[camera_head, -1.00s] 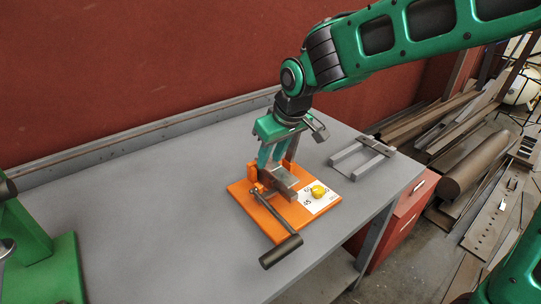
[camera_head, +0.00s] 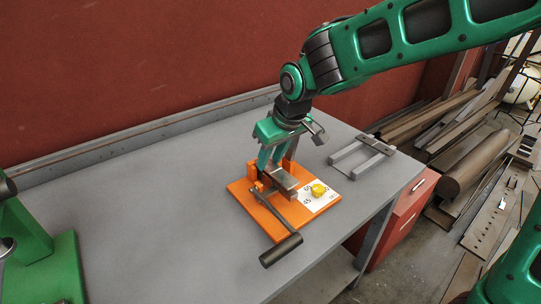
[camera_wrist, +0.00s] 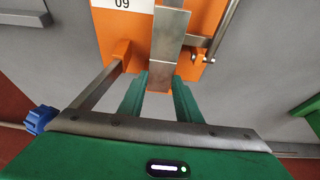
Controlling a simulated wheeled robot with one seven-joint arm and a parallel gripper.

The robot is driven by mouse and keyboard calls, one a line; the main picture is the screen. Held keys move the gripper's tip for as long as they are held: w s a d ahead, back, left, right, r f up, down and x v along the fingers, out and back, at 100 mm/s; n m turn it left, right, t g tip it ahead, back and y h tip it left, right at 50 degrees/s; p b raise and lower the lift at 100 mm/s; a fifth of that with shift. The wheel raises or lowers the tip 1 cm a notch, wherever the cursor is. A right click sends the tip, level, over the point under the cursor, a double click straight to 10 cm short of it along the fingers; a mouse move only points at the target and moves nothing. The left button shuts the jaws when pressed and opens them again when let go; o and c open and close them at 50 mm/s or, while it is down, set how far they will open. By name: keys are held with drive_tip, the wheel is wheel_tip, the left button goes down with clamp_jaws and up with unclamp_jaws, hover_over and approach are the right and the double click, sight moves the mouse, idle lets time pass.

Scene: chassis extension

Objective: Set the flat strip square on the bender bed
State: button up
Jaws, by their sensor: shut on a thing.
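The orange bender (camera_head: 240,191) stands on the grey table. My gripper (camera_head: 268,172) is above its back part, pointing down, with the fingers shut on the flat strip (camera_head: 284,180). In the wrist view my gripper (camera_wrist: 159,82) has one finger on each side of the strip's near end. The grey metal strip (camera_wrist: 167,52) runs away from the fingers over the orange bender (camera_wrist: 133,27), roughly along its length. Whether its underside touches the bed is hidden.
The bender's lever ends in a dark grip (camera_head: 281,251) near the table's front edge. A yellow knob (camera_head: 318,190) sits on a white angle card. A grey rack (camera_head: 362,154) stands to the right, and a green machine (camera_head: 40,250) at the left.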

drive_tip(key=shift+f, duration=0.95)
drive_tip(key=o, duration=1.3)
drive_tip(key=shift+o, duration=0.2)
drive_tip(key=v, duration=1)
drive_tip(key=shift+r, duration=0.3)
drive_tip(key=shift+d, duration=0.2)
